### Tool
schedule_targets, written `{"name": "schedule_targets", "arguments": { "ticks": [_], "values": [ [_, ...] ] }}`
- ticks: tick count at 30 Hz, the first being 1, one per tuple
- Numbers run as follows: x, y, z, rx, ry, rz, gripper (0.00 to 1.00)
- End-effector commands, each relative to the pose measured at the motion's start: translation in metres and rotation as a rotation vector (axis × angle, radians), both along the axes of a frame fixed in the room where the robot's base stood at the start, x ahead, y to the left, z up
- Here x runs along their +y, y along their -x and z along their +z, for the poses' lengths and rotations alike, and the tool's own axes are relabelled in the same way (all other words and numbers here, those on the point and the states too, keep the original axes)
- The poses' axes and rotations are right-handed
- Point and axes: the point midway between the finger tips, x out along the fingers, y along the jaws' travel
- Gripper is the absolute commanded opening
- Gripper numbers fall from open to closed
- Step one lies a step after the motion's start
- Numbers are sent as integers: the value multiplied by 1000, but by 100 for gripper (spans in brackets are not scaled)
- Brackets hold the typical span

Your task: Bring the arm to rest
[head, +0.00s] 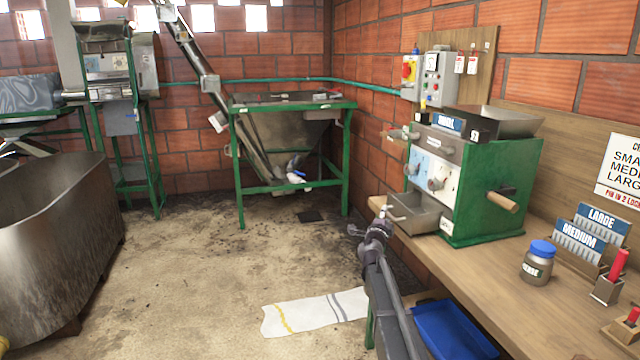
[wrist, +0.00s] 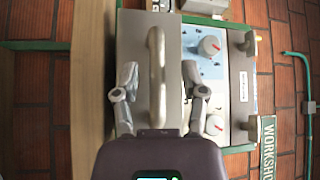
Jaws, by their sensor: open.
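My gripper (head: 370,222) is raised at the front edge of the wooden workbench, just left of the metal tray (head: 424,217) of the green machine. In the wrist view, my gripper (wrist: 158,82) is open. Its two fingers are apart, one on each side of a pale bar handle (wrist: 156,60) on the tray front. No contact between fingers and handle can be made out, and the depth between them is unclear. My arm reaches up from the bottom of the head view.
The green machine (head: 496,190) stands on the workbench (head: 470,275). A blue-lidded jar (head: 538,263) and racks marked LARGE (head: 601,220) and MEDIUM (head: 577,243) are to the right. A blue bin (head: 452,330) is below the bench. Open floor (head: 210,260) lies left of my arm.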

Motion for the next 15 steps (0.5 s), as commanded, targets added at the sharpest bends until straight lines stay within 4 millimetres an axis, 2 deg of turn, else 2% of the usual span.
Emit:
{"name": "schedule_targets", "arguments": {
  "ticks": [8, 15],
  "values": [
    [50, 21, -9, 110, 164, 236, 55],
    [101, 55, -37, 277, 345, 491, 55]
  ]
}}
